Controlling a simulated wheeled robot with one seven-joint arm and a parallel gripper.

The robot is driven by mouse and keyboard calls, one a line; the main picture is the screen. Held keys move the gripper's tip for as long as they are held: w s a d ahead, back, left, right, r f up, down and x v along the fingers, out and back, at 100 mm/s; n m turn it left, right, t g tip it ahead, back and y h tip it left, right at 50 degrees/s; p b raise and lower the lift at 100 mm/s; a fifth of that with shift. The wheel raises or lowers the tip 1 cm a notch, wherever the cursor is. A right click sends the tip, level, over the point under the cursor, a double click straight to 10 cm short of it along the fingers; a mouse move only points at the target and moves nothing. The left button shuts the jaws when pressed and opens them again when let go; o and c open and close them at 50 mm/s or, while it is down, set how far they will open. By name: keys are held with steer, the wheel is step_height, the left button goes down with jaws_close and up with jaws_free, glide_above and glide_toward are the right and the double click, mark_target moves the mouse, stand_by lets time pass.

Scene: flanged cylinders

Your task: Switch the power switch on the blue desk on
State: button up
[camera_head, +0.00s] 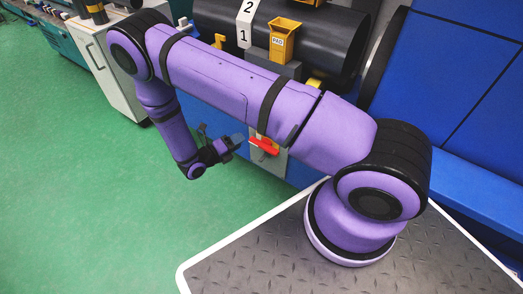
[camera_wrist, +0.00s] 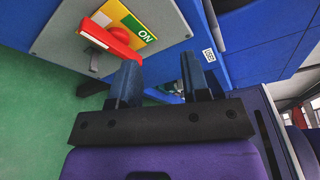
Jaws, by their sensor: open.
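The power switch is a red lever (camera_wrist: 108,40) on a grey plate (camera_wrist: 60,40) on the side of the blue desk (camera_wrist: 245,40). A yellow label beside it carries a green "ON" mark (camera_wrist: 145,36). In the head view the red lever (camera_head: 264,145) is just right of my gripper (camera_head: 232,144). In the wrist view my gripper (camera_wrist: 160,68) is open, with nothing between its two blue fingers. The lever lies at the upper left, outside the left finger. Its lower end is close to that fingertip; I cannot tell whether they touch.
A yellow holder (camera_head: 284,42) and a white sign with 2 and 1 (camera_head: 244,24) stand behind my arm by a dark cylinder (camera_head: 335,30). A grey cabinet (camera_head: 112,72) is at the left. The green floor (camera_head: 90,200) is clear.

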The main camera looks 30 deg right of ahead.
mark_target(263, 149)
steer(key=s+f+n+t, duration=0.4)
steer(key=f+n, duration=0.3)
steer(key=f, duration=0.5)
steer(key=x, duration=1.1)
steer(key=shift+d+r, duration=0.15)
steer(key=shift+r, duration=0.1)
jaws_close()
